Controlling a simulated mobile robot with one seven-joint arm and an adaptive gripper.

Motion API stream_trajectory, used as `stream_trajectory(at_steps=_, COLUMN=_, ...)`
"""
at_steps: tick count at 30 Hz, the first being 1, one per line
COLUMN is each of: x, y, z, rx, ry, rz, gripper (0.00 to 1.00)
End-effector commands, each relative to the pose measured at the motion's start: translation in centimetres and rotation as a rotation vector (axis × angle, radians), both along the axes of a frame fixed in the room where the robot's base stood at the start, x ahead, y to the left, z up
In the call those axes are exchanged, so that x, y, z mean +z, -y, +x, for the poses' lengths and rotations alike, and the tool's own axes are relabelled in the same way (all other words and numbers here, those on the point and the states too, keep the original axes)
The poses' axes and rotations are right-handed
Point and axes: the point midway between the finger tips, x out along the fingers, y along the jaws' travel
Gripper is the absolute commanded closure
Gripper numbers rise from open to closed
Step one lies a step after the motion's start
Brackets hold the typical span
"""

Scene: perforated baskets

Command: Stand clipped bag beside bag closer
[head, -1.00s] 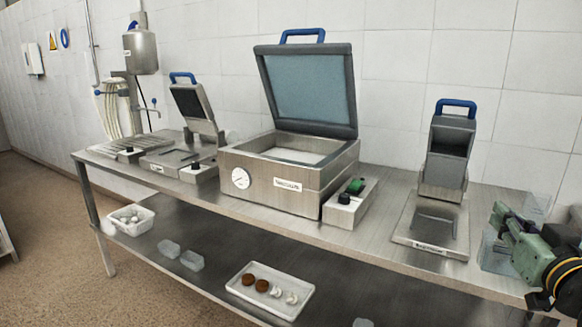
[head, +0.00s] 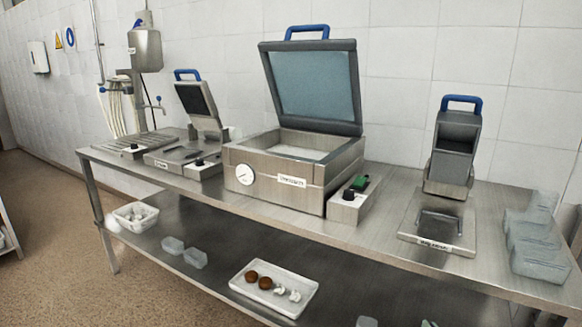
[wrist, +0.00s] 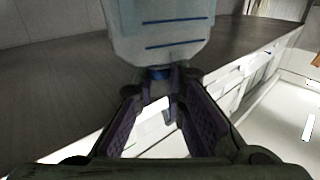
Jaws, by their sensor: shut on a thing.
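In the wrist view, my gripper (wrist: 160,85) is shut on a clipped bag (wrist: 155,35). The bag is pale and translucent with two dark blue lines across it. A blue clip or neck (wrist: 160,73) shows at the fingertips. The top of the bag runs out of the frame. My gripper is outside the head view. The bag closer (head: 450,160) stands near the right end of the steel table, with a dark hopper-like body, a blue handle and a labelled base plate. I cannot tell the distance between the held bag and the bag closer.
Translucent containers or bags (head: 535,255) stand in a row at the table's right end. A vacuum machine (head: 255,190) with raised lid and a small control box (head: 350,203) stand left of the bag closer. Bare steel tabletop (head: 385,235) lies between.

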Motion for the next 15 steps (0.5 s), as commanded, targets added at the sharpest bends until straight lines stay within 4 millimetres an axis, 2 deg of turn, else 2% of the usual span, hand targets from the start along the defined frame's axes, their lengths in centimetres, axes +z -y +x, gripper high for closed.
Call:
stream_trajectory(at_steps=1, x=-3.2, y=-1.3, z=-0.1, rx=0.010, ry=-0.005, rz=0.013, gripper=1.00)
stream_trajectory(at_steps=6, x=-12.0, y=-6.4, z=-0.6, rx=0.024, ry=-0.004, rz=0.014, gripper=1.00)
stream_trajectory(at_steps=11, x=-19.4, y=-12.6, z=-1.3, rx=0.005, ry=-0.004, rz=0.015, gripper=1.00)
stream_trajectory(at_steps=15, x=-24.7, y=-18.8, z=-2.0, rx=-0.034, ry=-0.004, rz=0.015, gripper=1.00)
